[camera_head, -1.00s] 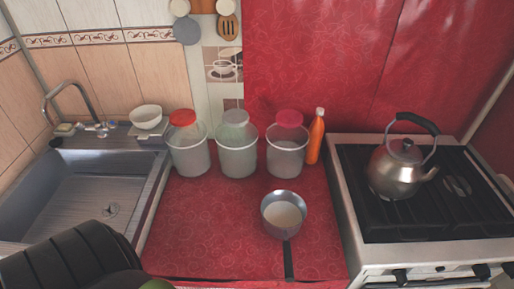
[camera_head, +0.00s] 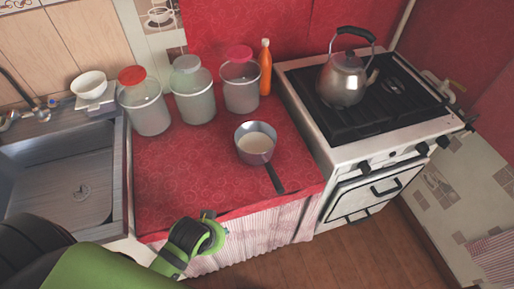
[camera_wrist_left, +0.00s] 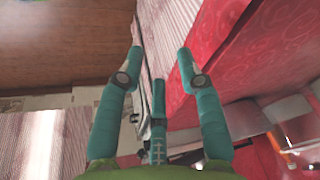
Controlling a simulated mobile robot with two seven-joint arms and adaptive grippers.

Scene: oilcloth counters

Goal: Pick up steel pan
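The steel pan (camera_head: 257,146) sits upright on the red oilcloth counter (camera_head: 185,190), with its dark handle pointing to the front right. Its inside looks pale. My left gripper (camera_head: 213,232) is at the counter's front edge, to the front left of the pan and apart from it. In the left wrist view the teal fingers of my left gripper (camera_wrist_left: 160,60) are spread open with nothing between them. The pan cannot be made out in that view. My right gripper is not in view.
Several containers stand behind the pan: jars with a red lid (camera_head: 145,108), a grey lid (camera_head: 194,95) and a pink lid (camera_head: 241,85), plus an orange bottle (camera_head: 265,68). A stove (camera_head: 322,140) with a kettle (camera_head: 343,80) is right, a sink (camera_head: 65,165) left. The counter's left front is clear.

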